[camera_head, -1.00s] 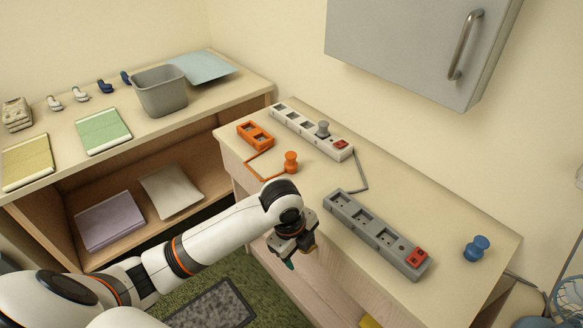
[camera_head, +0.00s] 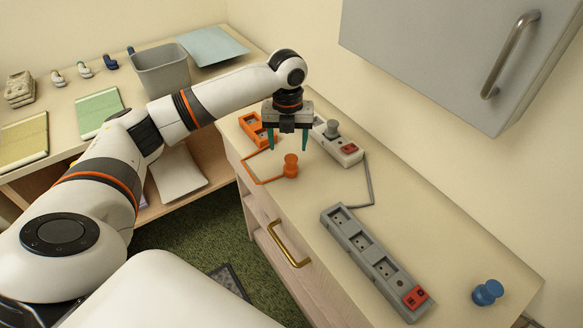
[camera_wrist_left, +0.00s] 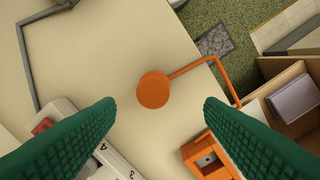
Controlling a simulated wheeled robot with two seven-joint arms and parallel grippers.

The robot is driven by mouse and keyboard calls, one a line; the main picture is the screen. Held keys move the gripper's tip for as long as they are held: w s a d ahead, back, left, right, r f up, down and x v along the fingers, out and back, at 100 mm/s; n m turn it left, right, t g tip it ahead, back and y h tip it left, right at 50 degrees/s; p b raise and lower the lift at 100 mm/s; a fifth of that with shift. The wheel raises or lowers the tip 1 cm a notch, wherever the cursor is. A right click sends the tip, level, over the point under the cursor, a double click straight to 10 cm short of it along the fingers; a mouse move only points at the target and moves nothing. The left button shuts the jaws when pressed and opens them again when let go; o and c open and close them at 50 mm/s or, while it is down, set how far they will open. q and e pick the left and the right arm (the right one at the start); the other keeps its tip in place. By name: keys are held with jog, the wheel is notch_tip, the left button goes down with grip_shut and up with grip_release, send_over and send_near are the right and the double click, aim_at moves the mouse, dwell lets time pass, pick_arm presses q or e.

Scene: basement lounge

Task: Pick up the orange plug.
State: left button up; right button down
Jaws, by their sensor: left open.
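The orange plug (camera_head: 290,165) stands upright on the light wooden cabinet top (camera_head: 300,215), with an orange cord running to the orange socket block (camera_head: 257,130). My left gripper (camera_head: 289,145) is open and points down, above the cabinet top and close to the plug; nothing is between its green fingers. In the left wrist view the plug (camera_wrist_left: 153,90) shows from above as a round orange disc, ahead of the gap between the two spread fingers (camera_wrist_left: 160,108). The right gripper is not in view.
A white power strip (camera_head: 340,146) with a grey plug (camera_head: 331,129) lies behind the orange plug. A grey power strip (camera_head: 374,260) and a blue plug (camera_head: 487,292) are nearer right. A grey wall cabinet (camera_head: 440,55) hangs above. The middle of the top is clear.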

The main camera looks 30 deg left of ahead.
aim_at(291, 158)
pick_arm(q)
jog(key=shift+w+f, duration=0.1)
jog(key=shift+f, duration=0.55)
jog(key=shift+w+f, duration=0.2)
jog(key=shift+f, duration=0.15)
jog(key=shift+s+d+f+p, duration=0.1)
jog(key=shift+d+f+p, duration=0.1)
jog(key=shift+f, duration=0.25)
jog(key=shift+d+f+p, duration=0.1)
jog(key=shift+f+p, duration=0.05)
jog(key=shift+f, duration=0.25)
notch_tip(291, 158, down, 2)
jog(key=shift+s+f, duration=0.1)
jog(key=shift+f, duration=0.65)
jog(key=c, duration=1.1)
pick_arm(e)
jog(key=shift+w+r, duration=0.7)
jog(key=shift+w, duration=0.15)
